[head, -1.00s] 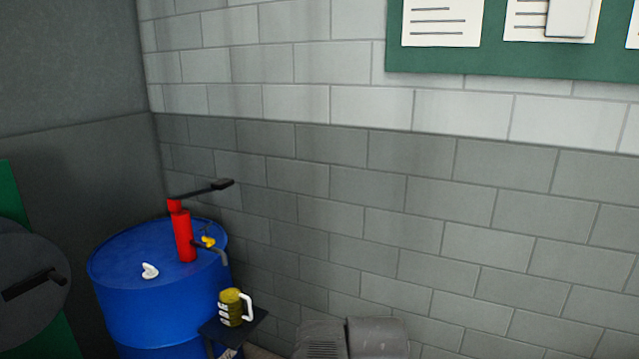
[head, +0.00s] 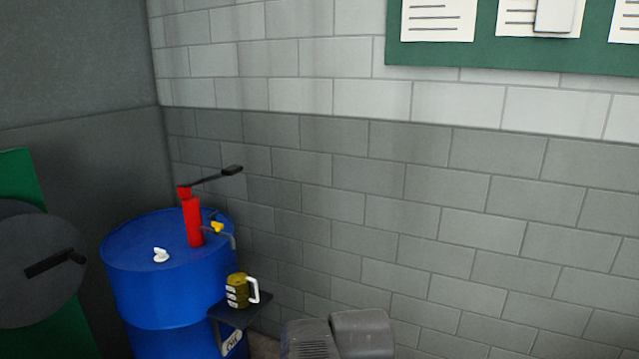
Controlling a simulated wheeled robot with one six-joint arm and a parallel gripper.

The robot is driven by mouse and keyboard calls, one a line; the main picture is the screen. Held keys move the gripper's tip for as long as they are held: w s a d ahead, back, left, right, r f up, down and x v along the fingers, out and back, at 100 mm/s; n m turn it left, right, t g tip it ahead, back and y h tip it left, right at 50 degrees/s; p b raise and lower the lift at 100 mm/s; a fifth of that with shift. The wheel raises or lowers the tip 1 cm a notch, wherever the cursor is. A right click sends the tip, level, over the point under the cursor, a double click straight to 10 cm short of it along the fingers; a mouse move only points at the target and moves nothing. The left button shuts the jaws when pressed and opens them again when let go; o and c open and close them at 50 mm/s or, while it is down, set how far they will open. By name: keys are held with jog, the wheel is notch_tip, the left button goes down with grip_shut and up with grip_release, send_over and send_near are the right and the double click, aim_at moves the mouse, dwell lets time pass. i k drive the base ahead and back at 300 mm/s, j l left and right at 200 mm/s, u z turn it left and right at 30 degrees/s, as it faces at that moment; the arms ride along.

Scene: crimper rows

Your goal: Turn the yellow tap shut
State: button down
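The yellow tap (head: 217,227) is a small yellow handle on the spout of a red hand pump (head: 193,220). The pump stands upright on top of a blue drum (head: 150,262). The grey spout bends down at the drum's right edge. The tap is too small here to tell how its handle is turned. My gripper is not visible in the head view.
An olive mug (head: 238,291) stands on a small dark shelf (head: 262,307) at the drum's right side. A white cap (head: 161,255) is on the drum top. The pump's black lever (head: 225,173) reaches right. A grey machine (head: 362,333) is low centre; a dark disc (head: 35,285) is left.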

aim_at(218, 226)
jog(key=i+l+u, duration=0.15)
jog(key=i, duration=0.4)
jog(key=i+l+u, duration=0.2)
jog(key=i+l, duration=0.25)
jog(key=i+l+u, duration=0.15)
jog(key=i+l, duration=0.25)
jog(key=i, duration=0.2)
